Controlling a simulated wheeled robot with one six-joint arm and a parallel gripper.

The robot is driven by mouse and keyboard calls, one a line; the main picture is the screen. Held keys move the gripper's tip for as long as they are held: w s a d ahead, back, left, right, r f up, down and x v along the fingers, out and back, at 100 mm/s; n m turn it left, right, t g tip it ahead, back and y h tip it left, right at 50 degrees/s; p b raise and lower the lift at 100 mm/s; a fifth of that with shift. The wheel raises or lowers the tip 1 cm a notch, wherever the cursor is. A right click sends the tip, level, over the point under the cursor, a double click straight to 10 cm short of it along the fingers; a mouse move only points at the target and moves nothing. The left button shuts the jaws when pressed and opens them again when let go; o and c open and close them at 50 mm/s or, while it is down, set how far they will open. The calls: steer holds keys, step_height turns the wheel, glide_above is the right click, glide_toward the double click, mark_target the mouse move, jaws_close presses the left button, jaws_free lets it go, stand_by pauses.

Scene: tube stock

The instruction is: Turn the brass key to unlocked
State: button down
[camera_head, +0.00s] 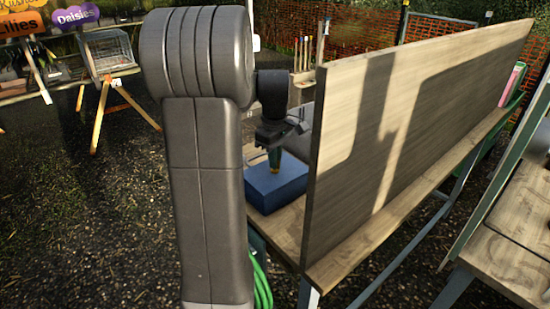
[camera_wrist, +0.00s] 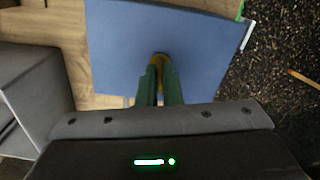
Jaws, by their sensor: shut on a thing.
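The brass key (camera_wrist: 160,58) shows as a small yellow-gold piece at the tips of my gripper (camera_wrist: 160,75) in the wrist view. The green fingers are shut on it, and they hide most of it. The key stands over the top of a blue box (camera_wrist: 120,40). In the head view the blue box (camera_head: 268,191) sits on the wooden bench end, and my gripper (camera_head: 274,165) points down at its top with the brass key (camera_head: 274,172) at the fingertips. The key's turn angle and any lock markings cannot be made out.
A tall wooden panel (camera_head: 400,130) stands along the bench (camera_head: 350,250) to the right of the box. A grey object (camera_wrist: 30,95) lies at the left in the wrist view. A green hose (camera_head: 261,283) hangs below the bench. Dark gravel ground lies beyond the bench edge.

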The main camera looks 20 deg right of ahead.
steer(key=shift+r+m+p, duration=0.15)
steer(key=shift+m+p, duration=0.5)
steer(key=shift+m, duration=0.05)
steer(key=shift+m+p, duration=0.3)
steer(key=shift+m, duration=0.5)
steer(key=c, duration=1.6)
jaws_free()
step_height(320, 180, up, 14)
steer(key=shift+f+p, duration=0.25)
steer(key=shift+p, duration=0.05)
